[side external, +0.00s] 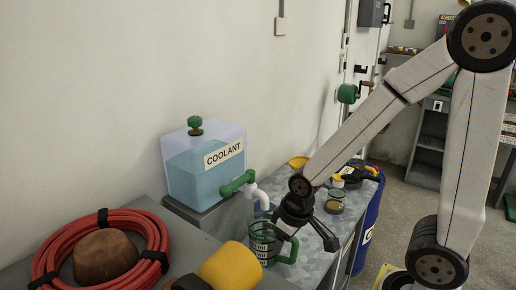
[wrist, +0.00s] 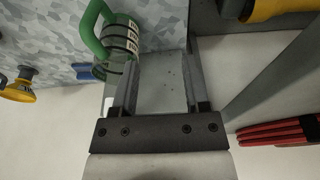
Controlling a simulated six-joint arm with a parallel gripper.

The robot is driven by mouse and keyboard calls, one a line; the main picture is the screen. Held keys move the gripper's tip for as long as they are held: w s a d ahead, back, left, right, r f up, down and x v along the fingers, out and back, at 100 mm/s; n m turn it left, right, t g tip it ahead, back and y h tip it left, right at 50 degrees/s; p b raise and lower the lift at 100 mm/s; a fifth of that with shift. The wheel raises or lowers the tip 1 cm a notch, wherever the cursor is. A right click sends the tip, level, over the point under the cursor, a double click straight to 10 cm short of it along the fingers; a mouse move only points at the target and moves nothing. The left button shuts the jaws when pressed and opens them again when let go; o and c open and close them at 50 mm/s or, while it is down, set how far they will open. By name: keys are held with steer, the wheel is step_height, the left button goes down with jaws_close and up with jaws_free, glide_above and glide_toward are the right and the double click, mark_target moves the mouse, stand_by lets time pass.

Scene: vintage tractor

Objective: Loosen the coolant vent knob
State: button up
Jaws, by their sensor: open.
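The coolant tank (side external: 207,165) is a translucent box of blue liquid labelled COOLANT, standing on a grey ledge by the wall. A green tap handle (side external: 238,183) with a white spout is on the tank's right side. My gripper (side external: 303,238) is low, to the right of and apart from the tank and knob. Its fingers are spread with nothing between them in the wrist view (wrist: 162,55). The knob is not in the wrist view.
A clear jug (side external: 264,243) with a green handle (wrist: 92,28) stands close beside my gripper. A red hose coil (side external: 100,250) and a yellow cylinder (side external: 230,267) are in the foreground. Space above the tank is clear.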

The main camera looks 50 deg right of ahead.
mark_target(195, 118)
steer(key=o, duration=0.5)
steer(key=shift+c, duration=0.2)
steer(key=w+r+m, duration=0.1)
steer(key=w+r, duration=0.4)
steer(key=w, duration=0.2)
steer(key=w+r, duration=0.6)
steer(key=w+a+r+m+t, duration=0.1)
steer(key=w+r, duration=0.4)
steer(key=w, duration=0.2)
steer(key=shift+w+r+m, duration=0.15)
steer(key=shift+w+m, duration=0.15)
steer(key=shift+m+h, duration=0.3)
steer(key=shift+m, duration=0.3)
steer(key=w+r, duration=0.1)
steer(key=r, duration=0.1)
steer(key=w+r, duration=0.2)
steer(key=w+d+r, duration=0.1)
steer(key=r, duration=0.1)
steer(key=shift+w+r, duration=0.35)
steer(key=w+d+r+m+h, duration=0.1)
steer(key=w+d+r, duration=0.2)
steer(key=r, duration=0.3)
steer(key=shift+t, duration=0.3)
steer(key=shift+f, duration=0.1)
steer(key=shift+x, duration=3.9)
